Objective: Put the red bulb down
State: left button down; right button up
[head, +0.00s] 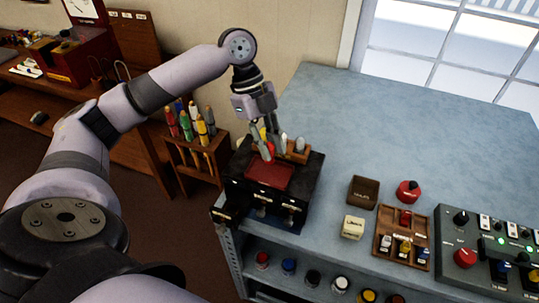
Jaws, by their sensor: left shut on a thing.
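My left gripper (273,153) points down over the black box (308,184) at the left end of the blue-grey table. It is shut on the red bulb (268,148), a small red shape that the fingers partly hide. The box has a dark red pad (269,174) on top, just below and in front of the fingertips. I cannot tell whether the bulb touches anything beneath it. My right gripper is not in view.
A wooden holder (297,155) with a pale bulb (300,143) stands right behind the gripper. A dark bin (363,192), a cream block (353,227), a red-topped knob (408,190), a wooden tray (381,262) and a control panel (489,277) stand to the right. The table's back is clear.

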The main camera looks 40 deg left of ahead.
pick_arm(q)
notch_tip(320, 180, down, 5)
jog(key=shift+r+p, duration=0.2)
jog(key=shift+p, duration=0.25)
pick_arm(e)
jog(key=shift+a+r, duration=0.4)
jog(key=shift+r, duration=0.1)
pick_arm(q)
jog(key=shift+f, duration=0.15)
jog(key=c, duration=1.5)
grip_release()
jog(key=shift+o, duration=0.2)
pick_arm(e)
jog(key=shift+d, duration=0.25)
